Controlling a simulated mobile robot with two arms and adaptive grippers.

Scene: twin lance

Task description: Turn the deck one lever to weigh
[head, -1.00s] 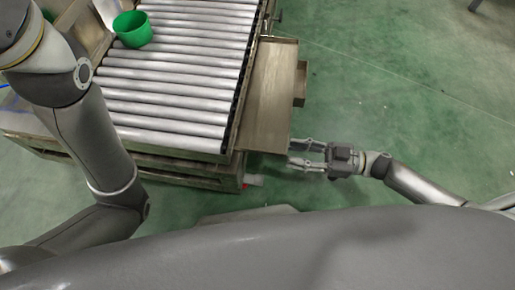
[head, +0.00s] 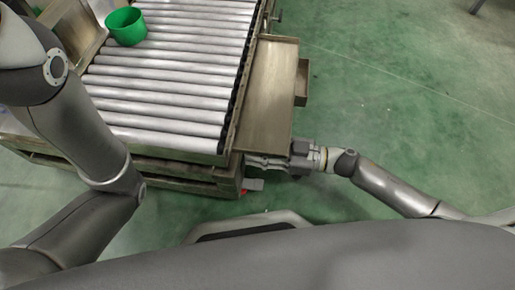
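My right gripper (head: 262,163) is at the near end of the roller deck (head: 165,95), just below the metal side tray (head: 267,95). Its fingers point left toward the deck's near right corner, and I cannot tell whether they are open or shut. A small white and red part (head: 252,185) shows just under the fingers, low on the deck's frame. I cannot tell whether it is the lever or whether the fingers touch anything. My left arm crosses the left side of the view, and its gripper is out of view.
A green cup (head: 127,27) stands on the rollers at the far left, beside a metal plate (head: 75,25). A small bracket (head: 302,82) juts from the tray's right side. The green floor (head: 400,110) to the right is clear.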

